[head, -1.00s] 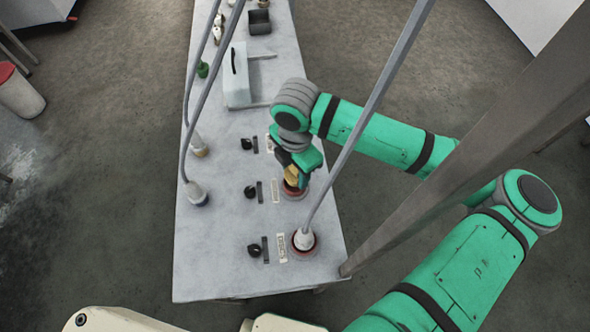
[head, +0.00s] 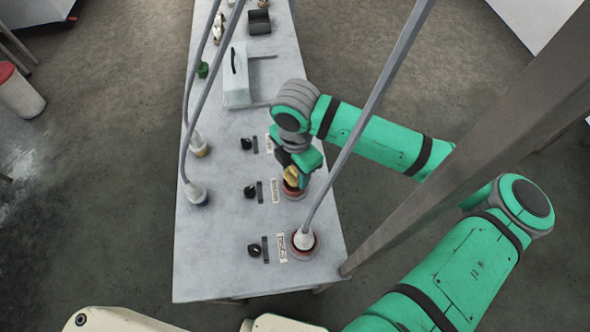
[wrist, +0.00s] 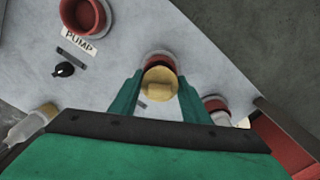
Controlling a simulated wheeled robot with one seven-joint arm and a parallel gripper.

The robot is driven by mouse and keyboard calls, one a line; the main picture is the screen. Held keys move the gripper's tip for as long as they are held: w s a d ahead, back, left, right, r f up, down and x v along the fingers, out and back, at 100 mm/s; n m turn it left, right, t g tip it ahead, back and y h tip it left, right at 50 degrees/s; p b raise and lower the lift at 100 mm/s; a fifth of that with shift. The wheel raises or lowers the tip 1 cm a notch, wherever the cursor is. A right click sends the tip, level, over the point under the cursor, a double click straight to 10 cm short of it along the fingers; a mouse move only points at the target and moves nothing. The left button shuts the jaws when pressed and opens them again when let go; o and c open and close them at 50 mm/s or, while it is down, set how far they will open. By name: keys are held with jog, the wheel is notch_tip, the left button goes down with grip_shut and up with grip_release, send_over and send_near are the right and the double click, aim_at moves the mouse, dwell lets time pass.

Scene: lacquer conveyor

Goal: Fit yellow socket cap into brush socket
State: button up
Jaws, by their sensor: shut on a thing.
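My gripper (head: 297,172) is shut on the yellow socket cap (head: 291,178), which also shows between my green fingers in the wrist view (wrist: 160,86). The cap is over the middle red socket (head: 294,191). In the wrist view this socket's red inside and pale rim (wrist: 157,53) show just beyond the cap. I cannot tell whether the cap touches the socket or has entered it. The label beside the middle socket (head: 275,190) is too small to read, so I cannot confirm that it is the brush socket.
The front red socket (head: 303,251) holds a white plug (head: 303,239) on a grey rod. An empty red socket (wrist: 84,14) has a PUMP label (wrist: 77,41). Black knobs (head: 252,191) line the table (head: 225,245). Two hanging plugs (head: 196,194) are at its left edge.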

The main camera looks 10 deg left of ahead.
jog(key=shift+f, duration=0.75)
jog(key=shift+f, duration=0.2)
jog(key=o, duration=1.1)
jog(key=shift+r, duration=0.1)
jog(key=shift+r, duration=0.25)
notch_tip(320, 180, up, 10)
jog(key=shift+r, duration=0.1)
